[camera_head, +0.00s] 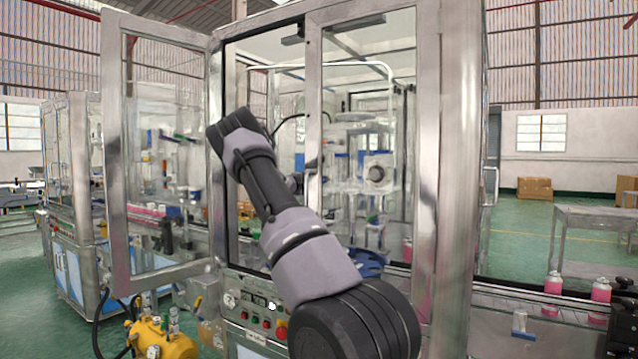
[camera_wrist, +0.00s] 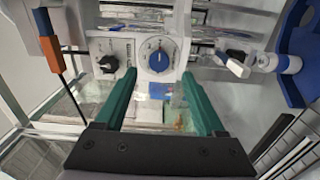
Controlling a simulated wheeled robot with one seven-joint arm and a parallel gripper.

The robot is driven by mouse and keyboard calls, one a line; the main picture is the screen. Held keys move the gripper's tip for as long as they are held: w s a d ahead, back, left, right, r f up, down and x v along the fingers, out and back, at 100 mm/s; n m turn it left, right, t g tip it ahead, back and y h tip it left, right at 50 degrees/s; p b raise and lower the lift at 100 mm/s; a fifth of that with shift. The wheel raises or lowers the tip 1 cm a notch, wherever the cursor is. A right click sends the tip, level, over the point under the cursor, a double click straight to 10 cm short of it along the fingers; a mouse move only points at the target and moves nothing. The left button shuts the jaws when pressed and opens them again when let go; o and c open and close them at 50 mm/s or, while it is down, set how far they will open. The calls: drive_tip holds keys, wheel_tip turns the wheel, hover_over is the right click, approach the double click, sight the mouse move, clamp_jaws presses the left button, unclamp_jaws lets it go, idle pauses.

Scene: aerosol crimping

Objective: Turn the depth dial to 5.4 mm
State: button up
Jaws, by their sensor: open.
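The wrist view shows a round blue dial (camera_wrist: 159,60) with a pale pointer mark, set on a white panel with scale marks around it. I take it to be the depth dial; its scale figures are too small to read. My gripper (camera_wrist: 160,85) is open, with its two green fingers reaching toward the panel, one on each side below the dial. Nothing is between the fingers, and they look apart from the dial. A black knob (camera_wrist: 108,63) sits on the same panel to the left. In the head view my arm reaches through the open machine door, and its gripper is hidden.
An orange block on a dark rod (camera_wrist: 50,55) stands left of the panel. A white lever (camera_wrist: 238,62) and a blue curved part (camera_wrist: 300,50) are at the right. In the head view, the door frame (camera_head: 113,150) and a metal post (camera_head: 428,150) flank my arm.

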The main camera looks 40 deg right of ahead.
drive_tip(key=v, duration=0.5)
idle(0.8)
